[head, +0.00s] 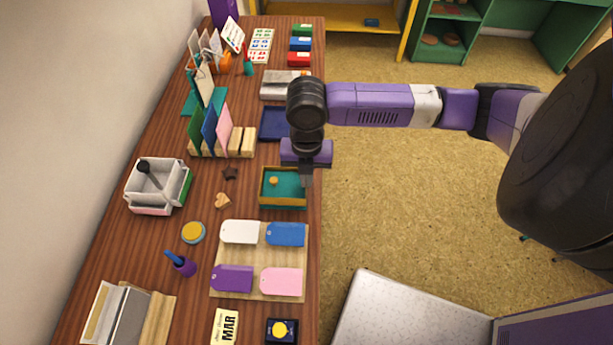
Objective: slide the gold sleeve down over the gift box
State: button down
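The gold sleeve (281,205) shows as a rectangular gold band near the right edge of the wooden table. It surrounds a teal box (287,190), which I take for the gift box, with a small gold knob on top. The teal surface lies below the band's upper rim; how far down the sleeve sits is hard to tell. My gripper (306,180) points down at the right side of the sleeve, its fingers at or just over that wall. The fingers are small and dark here, so I cannot tell whether they grip the wall.
A tray of colored tags (259,262) lies just in front. A blue tray (272,124) and a wooden rack with colored cards (243,143) stand behind. A star and a heart-shaped piece (222,200) lie to the left. The table's right edge is close beside my gripper.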

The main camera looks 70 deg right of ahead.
dwell(0.3)
jog(key=c, duration=1.6)
grip_release()
jog(key=shift+r+p, duration=2.75)
jog(key=shift+r, duration=0.75)
